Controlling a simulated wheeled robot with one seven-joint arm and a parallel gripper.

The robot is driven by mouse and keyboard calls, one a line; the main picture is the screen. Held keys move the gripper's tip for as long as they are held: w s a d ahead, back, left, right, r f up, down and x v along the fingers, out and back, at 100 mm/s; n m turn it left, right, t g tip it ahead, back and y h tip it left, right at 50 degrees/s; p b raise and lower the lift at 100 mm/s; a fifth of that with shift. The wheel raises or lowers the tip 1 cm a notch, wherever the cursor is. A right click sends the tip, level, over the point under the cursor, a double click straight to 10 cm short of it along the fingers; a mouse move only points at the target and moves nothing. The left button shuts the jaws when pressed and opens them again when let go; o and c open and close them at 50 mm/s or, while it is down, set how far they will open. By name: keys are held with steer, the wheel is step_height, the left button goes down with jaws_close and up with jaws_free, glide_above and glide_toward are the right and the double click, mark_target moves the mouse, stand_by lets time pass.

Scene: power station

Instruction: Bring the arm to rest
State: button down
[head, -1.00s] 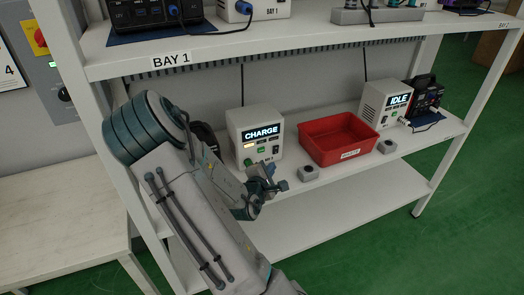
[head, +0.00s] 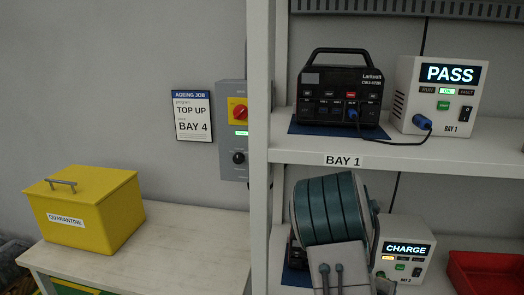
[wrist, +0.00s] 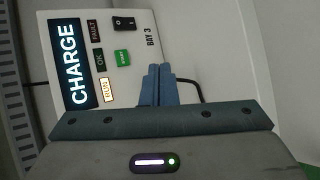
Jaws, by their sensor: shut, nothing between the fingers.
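My gripper (wrist: 157,82) is shut and empty in the wrist view, its two blue fingers together. It points at the front of the white BAY 3 unit (wrist: 128,30), whose screen reads CHARGE and whose RUN lamp is lit amber. I cannot tell the gap between the fingertips and the unit. The same unit shows in the head view (head: 405,235) on the lower shelf, partly hidden by my arm (head: 333,215).
A red tray (head: 490,270) sits right of the unit. On the upper shelf (head: 300,148) stand a black power station (head: 338,85) and a BAY 1 unit (head: 440,95) reading PASS. A shelf post (head: 260,190), a yellow quarantine box (head: 95,212) and a wall switch (head: 233,130) are to the left.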

steer(key=s+a+r+m+g+y+p, duration=0.1)
steer(key=a+r+m+y+p, duration=0.15)
steer(key=a+r+y, duration=0.4)
steer(key=s+a+r+m+y+p, duration=0.1)
steer(key=a+r+m+y, duration=0.15)
steer(key=a, duration=0.75)
steer(key=s+a+r+m+g+p, duration=0.1)
steer(key=s+a+r+m+g, duration=0.1)
steer(key=s+r, duration=0.5)
steer(key=s+a+r+m+g+p, duration=0.1)
steer(key=s+a+r+m+p, duration=0.1)
steer(key=s+a+r, duration=0.3)
steer(key=s+r, duration=0.1)
steer(key=s, duration=0.2)
steer(key=shift+s+r+m+g+y, duration=0.25)
steer(key=shift+r+m+g+y, duration=0.1)
steer(key=shift+m+g+y, duration=0.05)
steer(key=shift+a, duration=0.1)
stand_by(0.6)
